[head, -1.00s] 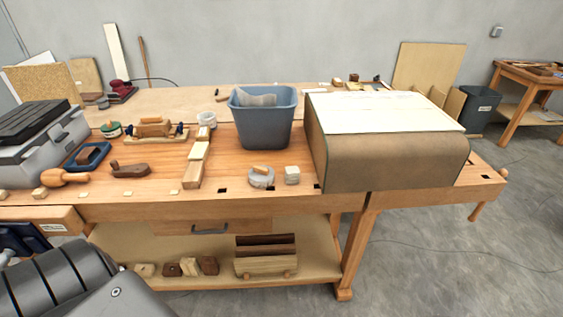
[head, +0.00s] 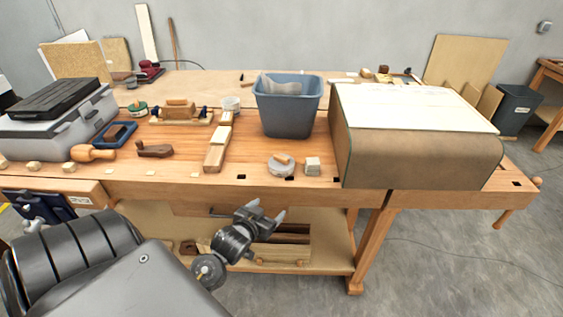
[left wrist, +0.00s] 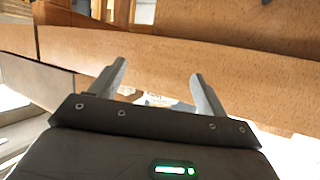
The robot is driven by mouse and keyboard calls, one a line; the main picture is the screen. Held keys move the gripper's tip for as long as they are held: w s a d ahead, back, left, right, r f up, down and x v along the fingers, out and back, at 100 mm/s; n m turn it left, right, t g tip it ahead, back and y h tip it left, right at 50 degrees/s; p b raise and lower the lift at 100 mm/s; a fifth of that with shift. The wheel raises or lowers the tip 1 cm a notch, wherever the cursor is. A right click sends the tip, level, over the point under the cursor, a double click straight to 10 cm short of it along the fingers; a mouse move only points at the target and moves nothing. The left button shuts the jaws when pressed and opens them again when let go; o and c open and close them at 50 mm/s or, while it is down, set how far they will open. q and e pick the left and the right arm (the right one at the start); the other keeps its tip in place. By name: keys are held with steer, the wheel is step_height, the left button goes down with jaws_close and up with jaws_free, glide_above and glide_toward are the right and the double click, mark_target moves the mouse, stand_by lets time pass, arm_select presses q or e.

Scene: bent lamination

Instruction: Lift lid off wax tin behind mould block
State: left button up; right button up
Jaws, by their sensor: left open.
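A small round tin with a green rim (head: 137,108) stands at the back left of the bench and may be the wax tin; its lid is too small to make out. Right of it, a wooden block on a board with dark blue clamps (head: 180,111) may be the mould block. My left gripper (head: 266,211) is open and empty in front of the bench's front edge, below the top and far from the tin. Its two fingers (left wrist: 158,88) stand apart in the left wrist view, facing the bench wood. My right gripper is not in view.
A blue-grey bin (head: 288,112) stands mid-bench, with a large brown curved block (head: 420,155) to its right. A grey toolbox (head: 60,130), wooden mallet (head: 90,153), plane (head: 154,150) and long wooden strip (head: 217,145) occupy the left. The bench front edge (head: 290,188) lies beyond my gripper.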

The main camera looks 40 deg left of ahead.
mark_target(281, 158)
arm_select(q)
steer(key=w+a+r+t, duration=0.1)
steer(key=w+r, duration=0.1)
steer(key=r, duration=0.1)
steer(key=w+a+r+t+y, duration=0.1)
steer(key=w+r, duration=0.1)
steer(key=r, duration=0.1)
steer(key=w+a+r+n+t+p, duration=0.1)
steer(key=w+a+r, duration=0.1)
steer(key=r, duration=0.2)
steer(key=shift+w+a, duration=0.1)
steer(key=shift+w, duration=0.1)
steer(key=shift+w+a, duration=0.15)
steer(key=shift+w, duration=0.55)
steer(key=p+x, duration=0.1)
steer(key=x, duration=0.3)
steer(key=shift+w+f+p, duration=0.15)
steer(key=shift+w+p, duration=0.15)
steer(key=shift+w, duration=0.1)
steer(key=shift+c, duration=0.7)
steer(key=c, duration=0.9)
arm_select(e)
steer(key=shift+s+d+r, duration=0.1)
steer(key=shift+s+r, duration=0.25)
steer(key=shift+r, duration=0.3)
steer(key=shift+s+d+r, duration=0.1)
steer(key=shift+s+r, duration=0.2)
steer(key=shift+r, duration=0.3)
